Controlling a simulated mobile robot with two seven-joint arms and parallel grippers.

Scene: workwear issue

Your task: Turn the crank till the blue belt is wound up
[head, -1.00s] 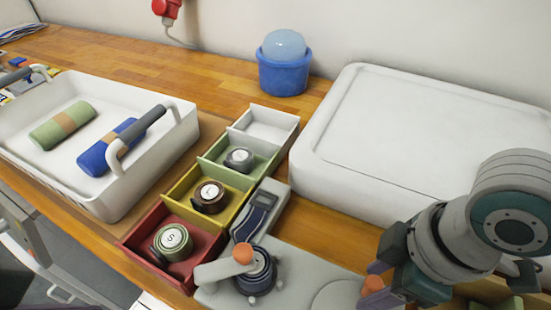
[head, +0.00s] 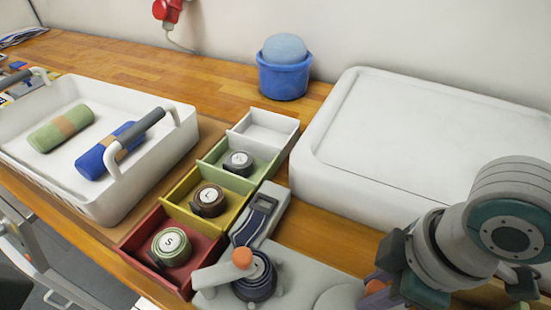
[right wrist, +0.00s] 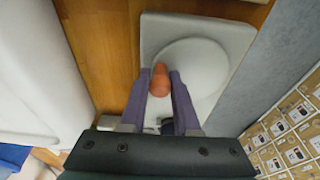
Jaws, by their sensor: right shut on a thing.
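The blue belt (head: 258,213) runs along a grey channel of the winder (head: 297,268) onto a dark blue coil (head: 262,284) at its front, in the head view. A grey arm with an orange knob (head: 242,257) lies over the coil. My right gripper (right wrist: 158,85) is shut on a second orange knob (right wrist: 160,80), the crank's handle, which shows between its fingers in the right wrist view. A round grey disc (right wrist: 190,68) lies under the fingers. In the head view my gripper partly hides this knob. My left gripper is not in view.
Left of the winder, red (head: 150,245), yellow (head: 172,197) and green (head: 207,160) bins each hold a rolled belt; a white bin (head: 270,125) is empty. A white basket (head: 105,205) holds two rolls. A large white box (head: 400,140) stands behind my right arm.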

